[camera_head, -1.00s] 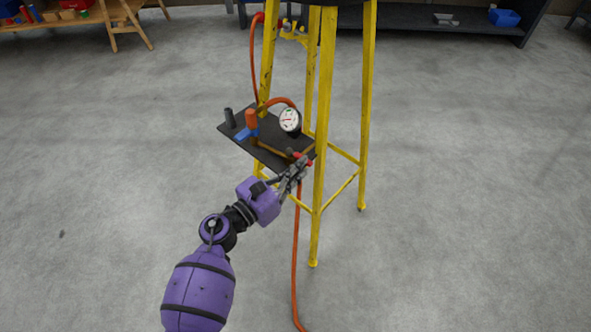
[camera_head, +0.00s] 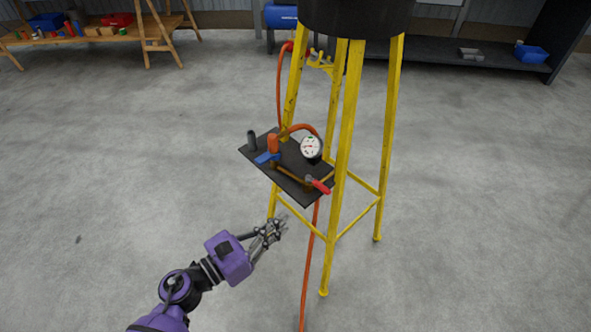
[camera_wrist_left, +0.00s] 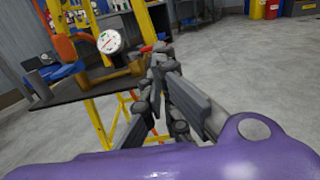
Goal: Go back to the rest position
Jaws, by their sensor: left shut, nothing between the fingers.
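My left gripper (camera_head: 275,228) is shut and empty, below and to the left of the small black shelf (camera_head: 309,197) in the head view. The shelf is fixed to the yellow stand (camera_head: 347,150). On it are a white-faced gauge (camera_head: 311,147), an orange-and-blue fitting (camera_head: 273,144), a dark upright cylinder (camera_head: 252,141) and a red-handled tool (camera_head: 318,185). In the left wrist view the shut fingers (camera_wrist_left: 158,68) are in front of the shelf, with the gauge (camera_wrist_left: 109,41) behind them. My right gripper is not in view.
An orange hose (camera_head: 308,265) hangs from the shelf area to the floor. A wooden bench (camera_head: 100,38) stands at the back left and a dark shelf unit with a blue bin (camera_head: 530,54) at the back right. The concrete floor at left and right is clear.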

